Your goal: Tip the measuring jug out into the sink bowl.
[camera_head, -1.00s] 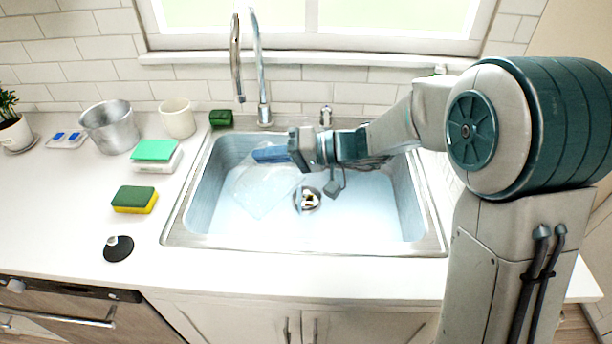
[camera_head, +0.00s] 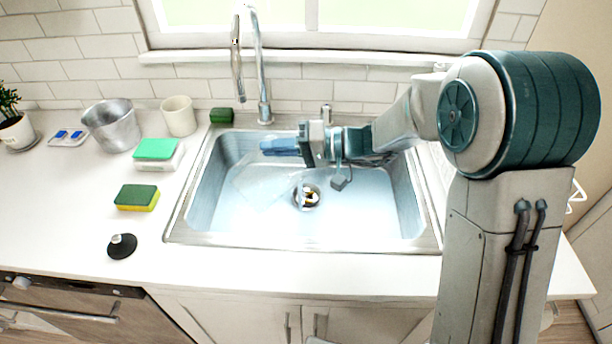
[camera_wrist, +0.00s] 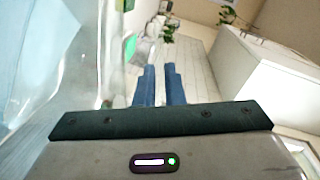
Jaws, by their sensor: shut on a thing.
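The clear measuring jug (camera_head: 262,192) is in the head view, tilted over the left part of the sink bowl (camera_head: 350,215). It is see-through, so its edges are hard to make out. My gripper (camera_head: 272,147) is shut on the jug, with its blue fingers at the jug's upper right side. In the wrist view the two blue fingers (camera_wrist: 159,86) lie close together, and the clear jug wall (camera_wrist: 80,75) fills the left side. I cannot tell whether anything is left inside the jug. The drain (camera_head: 307,196) shows in the bowl's floor.
The tap (camera_head: 262,75) rises behind the bowl. Left of the sink are a two-tone sponge (camera_head: 137,197), a green-topped block (camera_head: 156,150), a black plug (camera_head: 122,246), a metal pot (camera_head: 112,125) and a white cup (camera_head: 178,116). The front counter strip is clear.

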